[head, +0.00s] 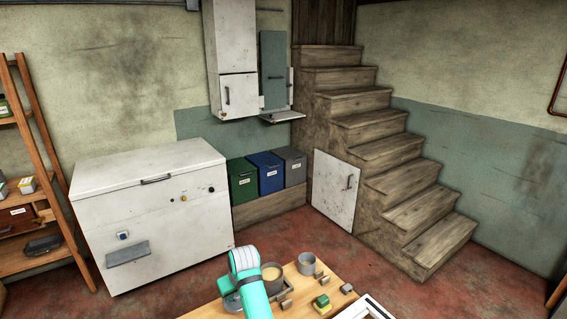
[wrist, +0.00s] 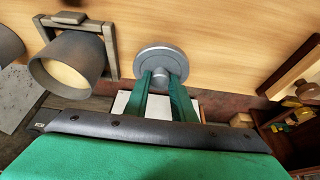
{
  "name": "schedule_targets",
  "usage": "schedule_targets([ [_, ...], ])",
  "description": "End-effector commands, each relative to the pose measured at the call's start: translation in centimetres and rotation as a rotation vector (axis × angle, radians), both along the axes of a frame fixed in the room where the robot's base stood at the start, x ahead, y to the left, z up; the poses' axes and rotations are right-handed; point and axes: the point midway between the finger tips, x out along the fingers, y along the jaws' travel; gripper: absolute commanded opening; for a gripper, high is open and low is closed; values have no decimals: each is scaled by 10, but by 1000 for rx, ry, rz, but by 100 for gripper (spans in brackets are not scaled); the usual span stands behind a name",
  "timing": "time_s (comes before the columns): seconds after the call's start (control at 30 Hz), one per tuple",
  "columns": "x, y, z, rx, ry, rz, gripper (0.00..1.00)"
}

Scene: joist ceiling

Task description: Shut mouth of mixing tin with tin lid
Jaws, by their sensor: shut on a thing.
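The tin lid (wrist: 152,58) is a round grey disc, over the wooden bench in the wrist view. My gripper (wrist: 161,82) is shut on the middle of the lid, with its two green fingers close together. The lid's edge also shows left of my arm in the head view (head: 232,303). The mixing tin (wrist: 72,62), a grey open tin with pale cream contents, stands left of the lid in the wrist view. In the head view the tin (head: 277,287) is just right of my arm, partly covered by it. The lid is apart from its mouth.
A grey-brown frame (wrist: 108,43) stands against the tin. A second grey tin (head: 307,264) is behind it on the bench (head: 208,310).

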Motion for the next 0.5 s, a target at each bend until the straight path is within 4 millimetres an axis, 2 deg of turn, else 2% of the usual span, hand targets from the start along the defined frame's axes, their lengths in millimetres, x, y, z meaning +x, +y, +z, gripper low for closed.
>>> schedule_targets([
  [0.2,0,0,9,1,-2,0,0],
  [0.5,0,0,10,1,-1,0,0],
])
